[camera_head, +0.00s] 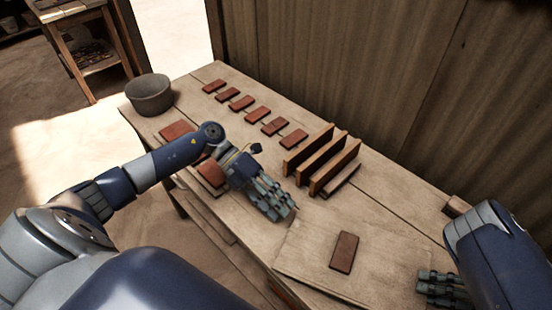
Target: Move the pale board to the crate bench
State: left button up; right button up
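The pale board (308,262) lies flat on the near right part of the long wooden workbench (235,85). One reddish-brown tile (344,252) lies on the board. My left gripper (279,206) hovers over or rests on the bench, left of and beyond the board; I cannot tell which. No tile or board shows held in either gripper. Which piece of furniture is the crate bench is not clear from this view.
A row of tiles (241,103) runs along the back of the workbench, beside an upright slatted wooden rack (335,168). A grey bucket (150,97) stands at the far left end. More tiles (177,131) lie near my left arm. A wooden stand (75,40) is far left.

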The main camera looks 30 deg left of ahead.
pick_arm(q)
jog(key=v, duration=0.2)
jog(key=shift+a+r, duration=0.2)
jog(key=shift+a, duration=0.05)
jog(key=shift+a+r, duration=0.1)
pick_arm(e)
jog(key=shift+d, duration=0.25)
jog(key=v, duration=0.7)
jog(key=shift+d+r, duration=0.2)
